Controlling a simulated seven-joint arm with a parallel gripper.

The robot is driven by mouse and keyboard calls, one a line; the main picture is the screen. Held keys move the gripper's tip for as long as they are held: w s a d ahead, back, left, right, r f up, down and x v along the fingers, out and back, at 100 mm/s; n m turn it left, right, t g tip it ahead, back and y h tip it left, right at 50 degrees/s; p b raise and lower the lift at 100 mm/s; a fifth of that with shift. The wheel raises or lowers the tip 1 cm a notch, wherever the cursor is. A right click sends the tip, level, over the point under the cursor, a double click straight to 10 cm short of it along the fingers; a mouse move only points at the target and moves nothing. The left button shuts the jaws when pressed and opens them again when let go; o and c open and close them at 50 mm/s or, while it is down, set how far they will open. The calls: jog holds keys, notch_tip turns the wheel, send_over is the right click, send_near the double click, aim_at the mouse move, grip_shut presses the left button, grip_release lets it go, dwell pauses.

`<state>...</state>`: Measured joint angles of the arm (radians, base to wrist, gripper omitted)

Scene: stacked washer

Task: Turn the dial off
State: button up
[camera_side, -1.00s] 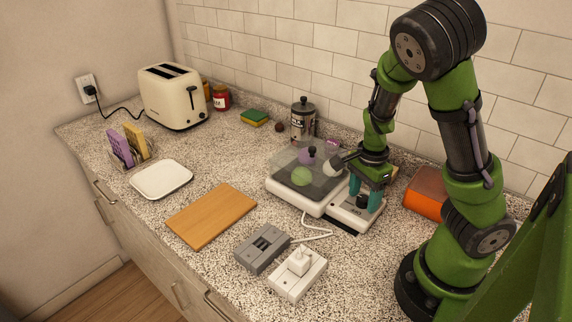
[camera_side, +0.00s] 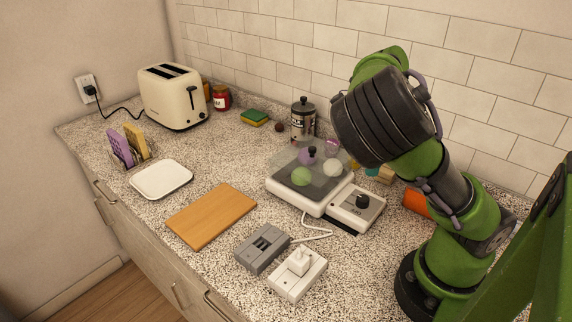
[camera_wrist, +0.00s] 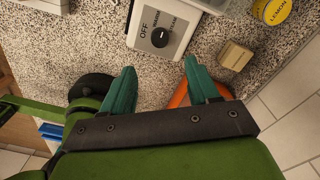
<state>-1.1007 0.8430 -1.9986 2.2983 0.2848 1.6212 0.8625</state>
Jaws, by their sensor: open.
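The black dial (camera_side: 362,201) sits on the white control panel (camera_side: 345,215) of a white appliance (camera_side: 290,193) with a clear cover over several coloured round items. In the wrist view the dial (camera_wrist: 160,38) is near the top centre, with OFF printed to its left and other labels beside and above it. Its exact setting is too small to tell. My gripper (camera_wrist: 159,70) is open and empty, with teal fingers apart. It is clear of the dial, which shows beyond the fingertips. In the side view my arm mostly hides the gripper.
A beige block (camera_wrist: 235,56) and a yellow lemon jar (camera_wrist: 277,10) show in the wrist view. A grey switch box (camera_side: 262,249) and a white plug outlet (camera_side: 297,274) are in front. A wooden board (camera_side: 211,216) lies left.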

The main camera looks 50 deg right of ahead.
notch_tip(320, 180, up, 5)
jog(key=a+f+n+g, duration=0.1)
jog(key=f+n, duration=0.3)
jog(key=s+a+f+n+g+y, duration=0.1)
jog(key=f+n, duration=0.3)
jog(key=a+f+n+y, duration=0.1)
jog(key=f+n, duration=0.2)
jog(key=n, duration=0.2)
jog(key=shift+s+a+f+g, duration=0.2)
jog(key=shift+s+f+g, duration=0.2)
jog(key=w+a+r+n+t+y, duration=0.2)
jog(key=w+a+r+n+t, duration=0.15)
jog(key=a+r+n, duration=0.45)
notch_tip(320, 180, up, 8)
jog(key=s+a+n+t+h, duration=0.1)
jog(key=a+n+t+h, duration=0.1)
jog(key=n+t, duration=0.3)
jog(key=shift+s+t, duration=0.25)
jog(key=shift+t, duration=0.5)
jog(key=shift+f, duration=0.1)
